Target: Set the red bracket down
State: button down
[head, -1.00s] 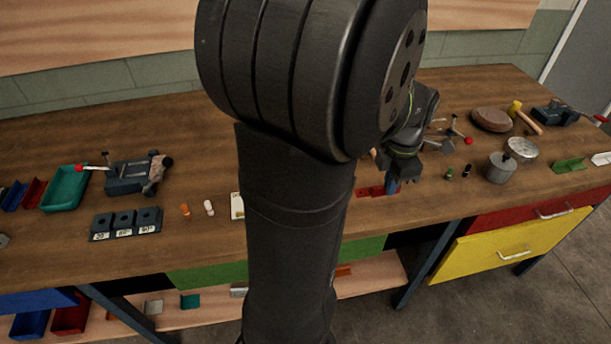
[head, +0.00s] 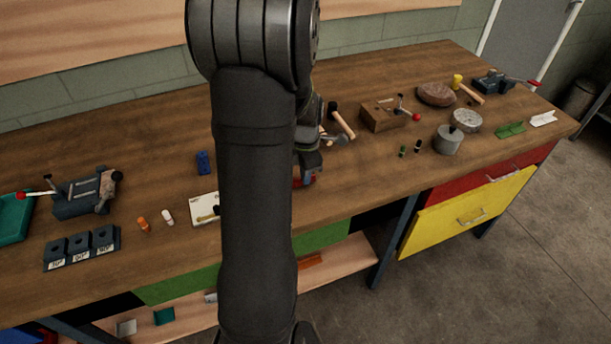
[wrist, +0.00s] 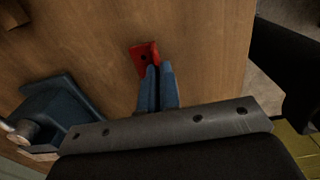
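The red bracket (wrist: 143,58) shows in the wrist view at the tips of my gripper (wrist: 159,70). It has a flat flange with a dark hole and an upright flange that runs in between the blue fingers. The fingers are close together and look shut on that upright flange. In the head view the red bracket (head: 305,181) shows only in part beside my arm, low over the front of the bench. My gripper (head: 306,168) is mostly hidden there. I cannot tell whether the bracket touches the wood.
The wooden bench (head: 360,165) has bare room right of my gripper, near its front edge. A dark blue-grey object (wrist: 55,108) is close by in the wrist view.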

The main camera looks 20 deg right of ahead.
jog(key=shift+f, duration=0.4)
jog(key=shift+f, duration=0.2)
jog(key=c, duration=1.7)
grip_release()
notch_tip(320, 180, up, 12)
jog(key=shift+r, duration=0.2)
